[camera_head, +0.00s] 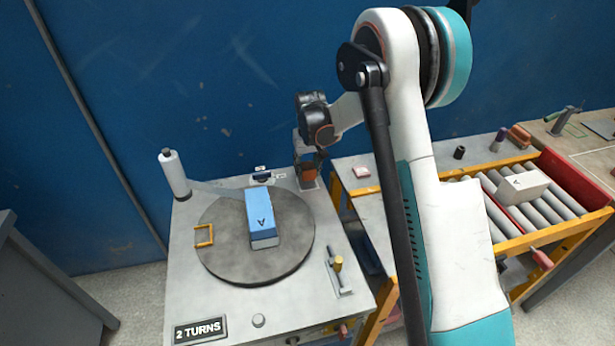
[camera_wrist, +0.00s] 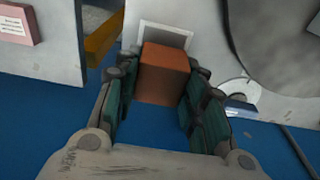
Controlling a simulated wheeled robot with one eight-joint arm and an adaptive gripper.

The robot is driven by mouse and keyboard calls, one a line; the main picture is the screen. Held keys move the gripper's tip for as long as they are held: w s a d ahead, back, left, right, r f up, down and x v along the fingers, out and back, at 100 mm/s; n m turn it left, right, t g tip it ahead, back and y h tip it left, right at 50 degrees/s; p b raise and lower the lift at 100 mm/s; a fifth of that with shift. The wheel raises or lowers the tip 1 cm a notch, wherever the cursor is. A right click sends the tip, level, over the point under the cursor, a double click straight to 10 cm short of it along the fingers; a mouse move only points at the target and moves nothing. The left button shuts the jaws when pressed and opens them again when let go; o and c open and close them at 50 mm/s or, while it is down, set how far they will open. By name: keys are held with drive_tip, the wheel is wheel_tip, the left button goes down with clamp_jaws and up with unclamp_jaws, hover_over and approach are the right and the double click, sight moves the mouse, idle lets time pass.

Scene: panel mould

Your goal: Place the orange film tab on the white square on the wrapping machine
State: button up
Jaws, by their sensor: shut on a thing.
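My gripper (camera_head: 308,163) is at the back right corner of the wrapping machine (camera_head: 210,316). In the wrist view my gripper (camera_wrist: 160,92) is shut on the orange film tab (camera_wrist: 165,75), a block between its two fingers. The orange tab also shows in the head view (camera_head: 309,168), partly hidden by the fingers. The white square (camera_wrist: 172,33) shows around the tab's far end in the wrist view; its near part is hidden. I cannot tell whether the tab touches it.
A blue box (camera_head: 262,210) stands on the round turntable (camera_head: 215,245). A white film roll (camera_head: 172,174) stands at the machine's back left, with film running toward the box. A small lever (camera_head: 338,268) is at the right.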

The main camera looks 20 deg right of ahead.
sight(308, 175)
drive_tip(key=shift+f+b, duration=0.4)
drive_tip(key=shift+f, duration=1.25)
drive_tip(key=shift+f, duration=0.15)
drive_tip(key=o, duration=1.2)
